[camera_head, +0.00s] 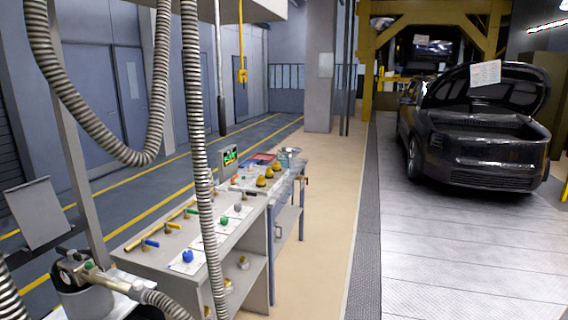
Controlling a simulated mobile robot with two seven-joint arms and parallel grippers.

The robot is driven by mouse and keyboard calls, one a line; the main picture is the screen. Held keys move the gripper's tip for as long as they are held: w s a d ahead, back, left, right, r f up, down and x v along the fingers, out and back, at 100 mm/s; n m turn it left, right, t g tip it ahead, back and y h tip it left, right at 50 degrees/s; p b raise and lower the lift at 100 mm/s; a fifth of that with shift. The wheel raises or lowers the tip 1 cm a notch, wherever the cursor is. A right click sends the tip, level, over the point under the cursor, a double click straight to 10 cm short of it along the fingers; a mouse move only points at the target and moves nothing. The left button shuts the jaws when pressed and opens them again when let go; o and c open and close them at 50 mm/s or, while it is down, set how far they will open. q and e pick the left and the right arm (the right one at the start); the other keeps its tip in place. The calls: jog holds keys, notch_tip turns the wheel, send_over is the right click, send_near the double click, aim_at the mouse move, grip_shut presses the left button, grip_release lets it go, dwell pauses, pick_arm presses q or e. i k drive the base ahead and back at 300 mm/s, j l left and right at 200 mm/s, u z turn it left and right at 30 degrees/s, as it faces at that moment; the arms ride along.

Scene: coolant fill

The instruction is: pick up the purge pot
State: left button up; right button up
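I cannot tell for sure which thing is the purge pot. A grey rounded vessel (88,303) is at the lower left, partly cut off by the frame's edge. A metal fill head (72,270) with a brass-coloured fitting sits over it, and a ribbed hose (160,302) runs from the fitting to the right. A small shiny bowl (291,150) stands at the far end of the workbench, too small to make out well. Neither of my grippers shows in this view.
Ribbed hoses (201,150) hang in front. A black car (470,140) stands hood-up at right. The beige floor (322,250) between is clear.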

aim_at(284, 156)
jog(key=i+l+z, duration=0.25)
jog(key=i, duration=0.35)
jog(key=i+z, duration=0.3)
jog(key=i, duration=1.95)
jog(key=i+l+u, duration=0.2)
jog(key=i, duration=0.3)
jog(key=i+l+u, duration=0.2)
jog(key=i, duration=0.3)
jog(key=i+l+u, duration=0.15)
jog(key=i, duration=0.35)
jog(key=i+l+u, duration=0.15)
jog(key=i+u, duration=0.25)
jog(key=i+l+u, duration=0.15)
jog(key=u, duration=0.3)
jog(key=i+l+u, duration=0.15)
jog(key=l+u, duration=0.25)
jog(key=i+l+u, duration=0.15)
jog(key=l+u, duration=0.3)
jog(key=i+l+u, duration=0.1)
jog(key=l+u, duration=0.3)
